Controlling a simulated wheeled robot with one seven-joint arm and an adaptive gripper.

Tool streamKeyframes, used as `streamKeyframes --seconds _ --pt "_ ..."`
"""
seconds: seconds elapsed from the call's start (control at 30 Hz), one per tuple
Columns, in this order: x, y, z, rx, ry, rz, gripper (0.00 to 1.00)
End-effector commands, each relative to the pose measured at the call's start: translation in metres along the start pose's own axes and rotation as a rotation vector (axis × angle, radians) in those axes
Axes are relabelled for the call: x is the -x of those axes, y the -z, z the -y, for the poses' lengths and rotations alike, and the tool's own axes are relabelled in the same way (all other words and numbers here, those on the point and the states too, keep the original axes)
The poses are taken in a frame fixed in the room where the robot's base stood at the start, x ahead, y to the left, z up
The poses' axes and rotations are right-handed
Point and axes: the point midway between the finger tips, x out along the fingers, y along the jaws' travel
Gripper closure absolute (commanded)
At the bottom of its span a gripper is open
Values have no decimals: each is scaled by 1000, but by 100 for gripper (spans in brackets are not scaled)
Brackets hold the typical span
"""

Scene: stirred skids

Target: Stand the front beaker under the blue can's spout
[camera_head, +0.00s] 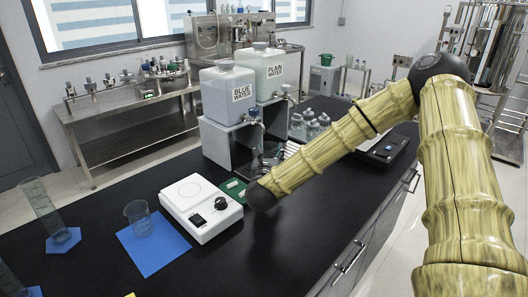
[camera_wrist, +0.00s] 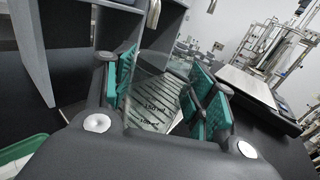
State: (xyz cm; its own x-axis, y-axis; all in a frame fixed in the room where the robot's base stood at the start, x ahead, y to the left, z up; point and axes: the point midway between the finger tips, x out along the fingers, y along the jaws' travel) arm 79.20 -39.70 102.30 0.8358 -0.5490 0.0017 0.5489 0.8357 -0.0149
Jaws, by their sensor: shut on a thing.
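My gripper (camera_head: 266,158) is at the near side of the grey stand under the blue can (camera_head: 228,92), labelled BLUE WATER. In the wrist view my gripper (camera_wrist: 160,92) has its teal pads closed on a clear glass beaker (camera_wrist: 155,104) with 150 ml marks. The beaker's base is hidden, so I cannot tell whether it touches the counter. The blue can's spout (camera_head: 254,115) juts from its lower front, above and slightly left of my gripper. Another clear beaker (camera_head: 138,214) stands on a blue mat (camera_head: 164,248).
The grey stand (camera_head: 215,142) is close beside my gripper. A white hotplate (camera_head: 200,206) lies to the left. Behind are the PLAIN WATER can (camera_head: 268,72) and several clear bottles (camera_head: 308,125). A tall cylinder (camera_head: 42,205) stands far left.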

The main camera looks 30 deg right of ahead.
Motion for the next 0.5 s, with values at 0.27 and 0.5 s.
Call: streamKeyframes --seconds 0.27,0.5 --pt "-42 2 -21 2 -1 0 69" --pt "-49 8 -24 0 0 -1 69"
